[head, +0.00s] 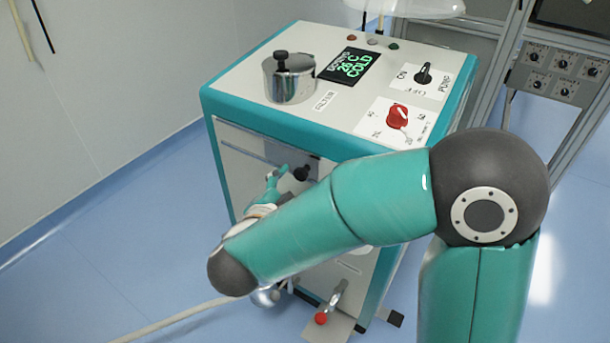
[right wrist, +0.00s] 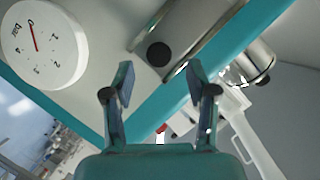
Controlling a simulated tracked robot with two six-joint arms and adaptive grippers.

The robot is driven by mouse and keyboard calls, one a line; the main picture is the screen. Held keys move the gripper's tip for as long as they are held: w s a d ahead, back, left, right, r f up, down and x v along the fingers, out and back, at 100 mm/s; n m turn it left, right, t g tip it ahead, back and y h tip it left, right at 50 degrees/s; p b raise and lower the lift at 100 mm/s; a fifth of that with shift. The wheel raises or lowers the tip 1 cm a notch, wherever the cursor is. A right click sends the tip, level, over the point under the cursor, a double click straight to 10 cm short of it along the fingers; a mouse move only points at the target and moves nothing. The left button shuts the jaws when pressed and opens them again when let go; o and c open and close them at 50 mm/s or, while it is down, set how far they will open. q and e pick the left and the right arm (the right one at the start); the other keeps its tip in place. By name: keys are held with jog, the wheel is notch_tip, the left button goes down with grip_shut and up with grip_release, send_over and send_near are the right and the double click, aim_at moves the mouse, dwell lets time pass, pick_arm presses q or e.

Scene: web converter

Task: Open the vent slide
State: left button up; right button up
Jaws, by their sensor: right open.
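The vent slide appears to be the grey strip (head: 245,143) across the upper front of the teal and white machine, with a round black knob (head: 301,173). In the right wrist view, the black knob (right wrist: 158,54) shows ahead, between the two fingertips of my right gripper (right wrist: 160,82), beside a metal strip (right wrist: 205,35). My right gripper (head: 279,174) is open and empty, close to the knob on its left in the head view. I cannot tell whether it touches the knob. My right forearm hides much of the front panel. My left gripper is not in view.
A round white gauge (right wrist: 42,42) with a red needle is on the panel near the gripper. The machine's top holds a metal pot (head: 288,80), a display (head: 348,66), a black knob (head: 424,74) and a red knob (head: 397,116). A red-tipped lever (head: 321,318) sits low in front.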

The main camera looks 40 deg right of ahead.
aim_at(298, 175)
jog(key=x, duration=0.5)
jog(key=shift+w+d+f+b, duration=0.1)
jog(key=shift+w+d+b, duration=0.15)
jog(key=shift+d+b, duration=0.15)
jog(key=shift+c, duration=0.3)
grip_shut()
